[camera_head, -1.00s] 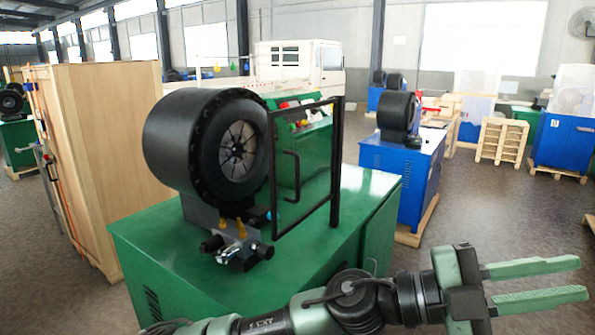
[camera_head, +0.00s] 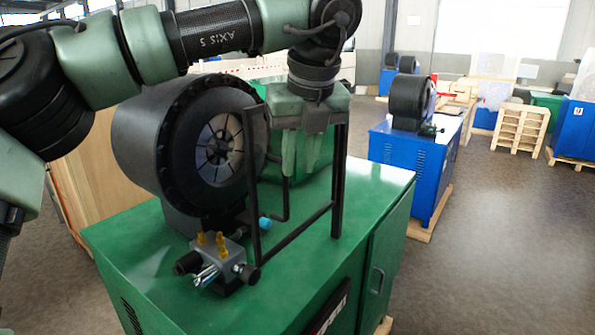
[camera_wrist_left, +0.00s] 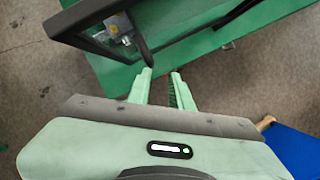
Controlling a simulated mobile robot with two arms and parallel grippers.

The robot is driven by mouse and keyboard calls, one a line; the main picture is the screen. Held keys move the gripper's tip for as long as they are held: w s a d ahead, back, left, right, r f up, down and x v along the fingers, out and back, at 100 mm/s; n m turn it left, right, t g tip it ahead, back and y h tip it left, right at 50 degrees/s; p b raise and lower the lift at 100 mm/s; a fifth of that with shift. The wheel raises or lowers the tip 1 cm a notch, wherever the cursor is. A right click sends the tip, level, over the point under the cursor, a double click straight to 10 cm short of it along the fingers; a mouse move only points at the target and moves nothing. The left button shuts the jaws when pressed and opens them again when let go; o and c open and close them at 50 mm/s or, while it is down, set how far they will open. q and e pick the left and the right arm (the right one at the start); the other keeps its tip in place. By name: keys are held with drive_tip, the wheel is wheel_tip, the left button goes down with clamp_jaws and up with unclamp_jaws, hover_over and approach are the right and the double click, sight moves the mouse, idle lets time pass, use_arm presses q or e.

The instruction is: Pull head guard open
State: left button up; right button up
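The head guard (camera_head: 338,190) is a black frame standing in front of the round black crimper head (camera_head: 150,140) on the green machine. Its black handle (camera_head: 286,205) is on the inner side, its upper part hidden behind my fingers. My left gripper (camera_head: 300,165) hangs fingers-down at the frame opening, near the handle's top. In the left wrist view, the gripper (camera_wrist_left: 161,75) has its fingers apart with nothing seen between them. A black bar of the guard (camera_wrist_left: 90,15) ends just beyond the fingertips; I cannot tell whether they touch. My right gripper is not in view.
The green cabinet top (camera_head: 375,195) carries a valve block (camera_head: 215,262) with brass fittings below the head. A blue machine (camera_head: 405,165) stands behind at right, with a wooden pallet (camera_head: 521,128) farther off. Floor at right is free.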

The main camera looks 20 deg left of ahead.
use_arm(q)
drive_tip(key=shift+s+a+f+t+p, duration=0.1)
drive_tip(key=shift+s+a+t+p, duration=0.05)
drive_tip(key=shift+s+a+p, duration=0.2)
drive_tip(key=shift+s+a+f+t+p, duration=0.15)
drive_tip(key=shift+a+p, duration=0.1)
drive_tip(key=shift+a, duration=0.2)
drive_tip(key=p, duration=0.2)
hover_over(286, 214)
drive_tip(key=x, duration=0.4)
drive_tip(key=shift+s+d+f, duration=0.25)
drive_tip(key=shift+s+f, duration=0.05)
drive_tip(key=shift+f, duration=0.45)
drive_tip(key=shift+s, duration=0.1)
clamp_jaws()
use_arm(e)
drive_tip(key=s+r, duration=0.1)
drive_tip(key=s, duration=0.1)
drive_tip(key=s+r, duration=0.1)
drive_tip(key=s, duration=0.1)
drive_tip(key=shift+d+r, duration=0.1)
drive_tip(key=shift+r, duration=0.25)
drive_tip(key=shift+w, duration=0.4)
